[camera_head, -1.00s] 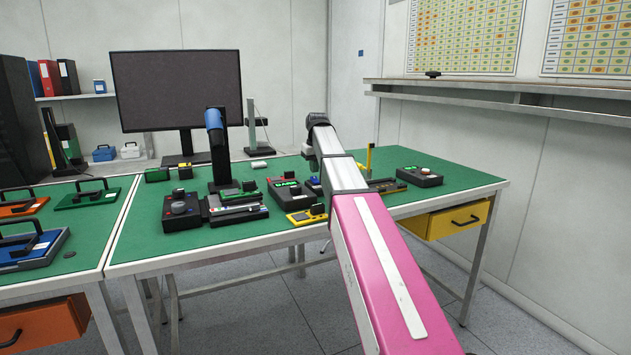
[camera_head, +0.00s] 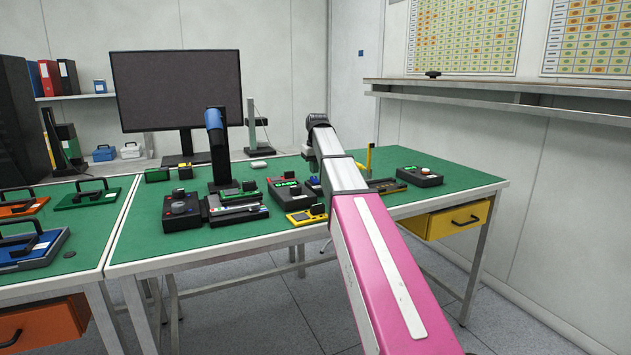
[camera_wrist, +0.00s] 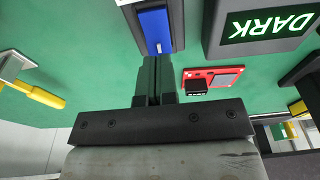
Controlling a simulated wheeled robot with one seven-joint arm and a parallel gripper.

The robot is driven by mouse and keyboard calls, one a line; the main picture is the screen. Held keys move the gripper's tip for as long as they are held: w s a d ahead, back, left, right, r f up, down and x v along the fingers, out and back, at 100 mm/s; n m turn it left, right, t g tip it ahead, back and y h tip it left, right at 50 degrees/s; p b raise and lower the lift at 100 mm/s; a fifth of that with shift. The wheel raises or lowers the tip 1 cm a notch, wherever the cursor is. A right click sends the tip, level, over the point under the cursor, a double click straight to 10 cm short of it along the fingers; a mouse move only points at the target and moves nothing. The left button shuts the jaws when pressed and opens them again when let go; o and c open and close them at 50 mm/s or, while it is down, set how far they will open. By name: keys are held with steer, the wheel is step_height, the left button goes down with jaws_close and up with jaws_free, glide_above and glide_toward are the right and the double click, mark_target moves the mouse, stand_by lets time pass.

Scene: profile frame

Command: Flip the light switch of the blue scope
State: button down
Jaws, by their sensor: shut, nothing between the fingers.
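In the head view a black upright with a blue top (camera_head: 214,119) stands on the green table, left of my arm; it looks like the blue scope. My arm hides my gripper in that view. In the wrist view my gripper (camera_wrist: 157,60) is shut and empty, its fingertips close to the end of a black part with a blue face (camera_wrist: 154,28). I cannot tell whether they touch, or whether this part is the light switch. A black box with a lit display (camera_wrist: 270,25) reading "DARK", upside down, is at the upper right.
A small red board (camera_wrist: 212,80) lies right of the fingers, and a yellow-handled thing (camera_wrist: 35,93) is at the left. In the head view several devices crowd the green table (camera_head: 240,236), including a black box with a round knob (camera_head: 180,211). A monitor (camera_head: 178,90) stands behind.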

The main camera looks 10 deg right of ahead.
mark_target(314, 178)
steer(key=shift+f, duration=1.1)
stand_by(0.6)
steer(key=shift+r, duration=3.5)
